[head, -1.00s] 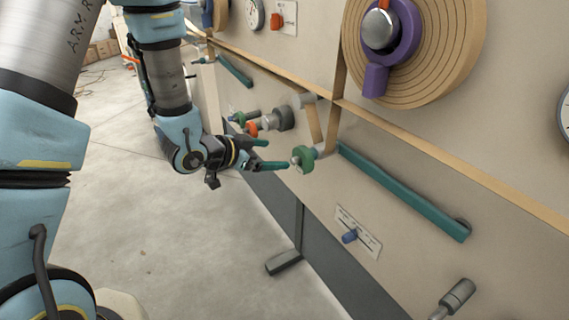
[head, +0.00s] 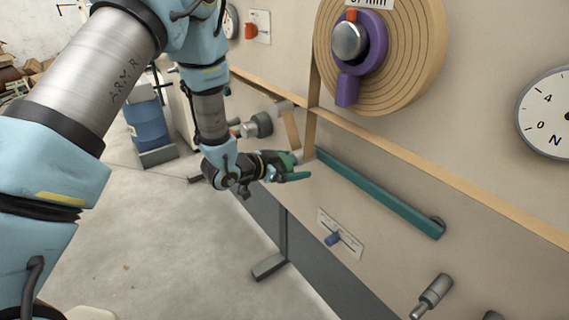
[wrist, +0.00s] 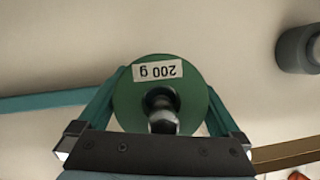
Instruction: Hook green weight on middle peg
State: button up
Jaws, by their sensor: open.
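The green weight is a disc labelled "200 g" (wrist: 185,96) with a dark metal knob at its centre. In the wrist view it lies between the two teal fingers of my gripper (wrist: 163,85). The fingers are open on either side of it; I cannot tell whether they touch it. In the head view my gripper (head: 296,167) is at the panel, by the upper end of the teal bar, and largely hides the weight. I cannot tell which peg is the middle one.
A dark grey cylinder (head: 261,124) sticks out of the panel up and left of my gripper. A teal bar (head: 380,195) slopes down to the right. Open floor (head: 165,235) lies to the left.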

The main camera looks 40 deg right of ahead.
jog(key=shift+d+f, duration=0.1)
jog(key=shift+d, duration=0.05)
jog(key=shift+c, duration=0.2)
grip_shut()
dwell(1.2)
